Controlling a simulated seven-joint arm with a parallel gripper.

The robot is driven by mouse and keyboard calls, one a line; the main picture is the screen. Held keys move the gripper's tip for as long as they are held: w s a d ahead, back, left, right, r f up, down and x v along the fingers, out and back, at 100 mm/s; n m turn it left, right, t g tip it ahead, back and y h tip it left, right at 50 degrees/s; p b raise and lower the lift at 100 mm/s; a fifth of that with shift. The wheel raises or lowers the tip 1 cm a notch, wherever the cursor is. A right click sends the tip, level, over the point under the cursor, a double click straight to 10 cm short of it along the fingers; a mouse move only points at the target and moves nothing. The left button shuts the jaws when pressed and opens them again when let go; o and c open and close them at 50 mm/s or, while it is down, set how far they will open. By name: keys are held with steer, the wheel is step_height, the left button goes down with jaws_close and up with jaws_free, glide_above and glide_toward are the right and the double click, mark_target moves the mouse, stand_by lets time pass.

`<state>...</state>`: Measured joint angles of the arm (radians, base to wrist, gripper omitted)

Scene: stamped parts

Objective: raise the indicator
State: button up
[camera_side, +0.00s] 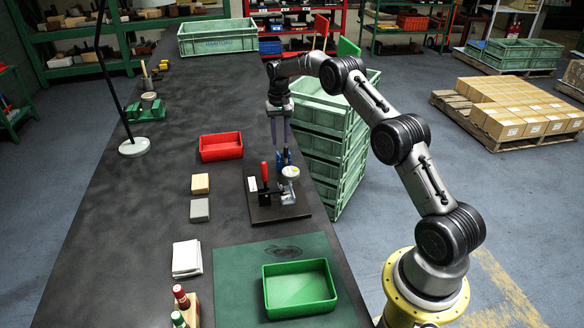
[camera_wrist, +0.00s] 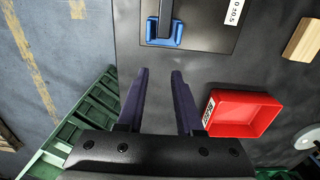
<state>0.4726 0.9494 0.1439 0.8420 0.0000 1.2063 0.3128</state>
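The indicator, a round dial gauge (camera_side: 290,172), sits on a fixture with a dark base plate (camera_side: 262,213) on the bench. A blue part (camera_side: 284,158) stands behind the dial. In the wrist view the blue part (camera_wrist: 163,36) has a dark upright on it, and the dial is not seen. My gripper (camera_side: 280,146) points down over the back of the fixture. In the wrist view my gripper (camera_wrist: 157,74) has its two fingers apart with nothing between them. The blue part lies beyond the fingertips, roughly in line with the gap.
A red-handled clamp (camera_side: 265,174) stands left of the dial. A red bin (camera_side: 221,147) is left of my gripper; it also shows in the wrist view (camera_wrist: 240,113). A green bin (camera_side: 299,288) sits in front. Stacked green crates (camera_side: 330,150) stand beside the bench.

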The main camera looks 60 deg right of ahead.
steer(key=shift+o, duration=0.4)
step_height(320, 180, up, 8)
stand_by(0.6)
